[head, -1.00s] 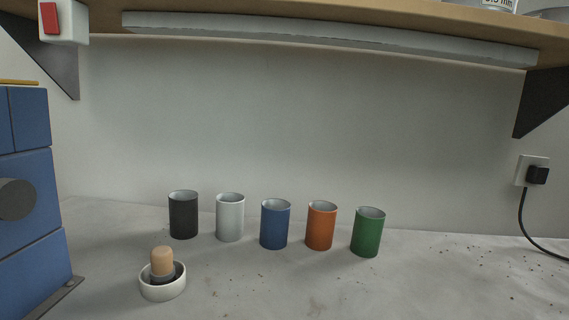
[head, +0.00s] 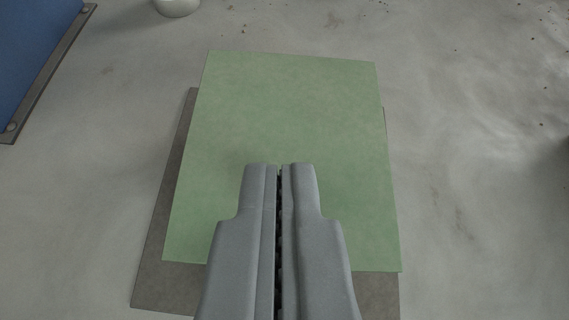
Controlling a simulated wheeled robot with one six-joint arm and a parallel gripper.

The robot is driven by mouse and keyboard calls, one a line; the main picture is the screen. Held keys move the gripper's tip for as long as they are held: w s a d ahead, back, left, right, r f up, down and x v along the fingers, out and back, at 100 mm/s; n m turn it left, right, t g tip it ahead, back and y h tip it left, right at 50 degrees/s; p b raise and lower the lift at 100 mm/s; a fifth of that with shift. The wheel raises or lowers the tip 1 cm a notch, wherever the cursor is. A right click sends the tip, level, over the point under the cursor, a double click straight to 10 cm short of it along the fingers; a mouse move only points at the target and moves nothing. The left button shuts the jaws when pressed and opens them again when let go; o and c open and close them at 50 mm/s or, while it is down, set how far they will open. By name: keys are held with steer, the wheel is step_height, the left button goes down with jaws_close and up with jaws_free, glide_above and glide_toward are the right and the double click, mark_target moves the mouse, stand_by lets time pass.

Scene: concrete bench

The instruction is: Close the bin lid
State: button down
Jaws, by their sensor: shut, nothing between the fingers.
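My gripper (head: 279,170) is at the bottom middle of the head view, pointing away from me. Its two grey fingers are together with nothing between them. It is over a green sheet (head: 290,110), which lies on a larger grey-brown mat (head: 160,278). I cannot tell how high above the sheet the fingers are. No bin and no lid show in the current view.
A blue block-like body (head: 30,45) with a dark base strip (head: 50,75) stands at the upper left. A white round dish (head: 177,7) is cut off by the top edge.

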steer(key=shift+s+r, duration=0.25)
steer(key=shift+r, duration=0.05)
steer(key=s+d+f, duration=0.1)
steer(key=s+f, duration=0.2)
steer(key=s, duration=0.6)
steer(key=s+f, duration=0.4)
steer(key=s, duration=0.5)
steer(key=s+a+r+t, duration=0.2)
steer(key=a+r+t, duration=0.1)
steer(key=r, duration=0.7)
steer(key=s+a+r+m+t, duration=0.1)
steer(key=a+r+t, duration=0.1)
steer(key=r, duration=0.9)
steer(key=shift+s+a+r+t+h, duration=0.2)
steer(key=shift+s+a+t+h, duration=0.2)
steer(key=shift+a, duration=0.15)
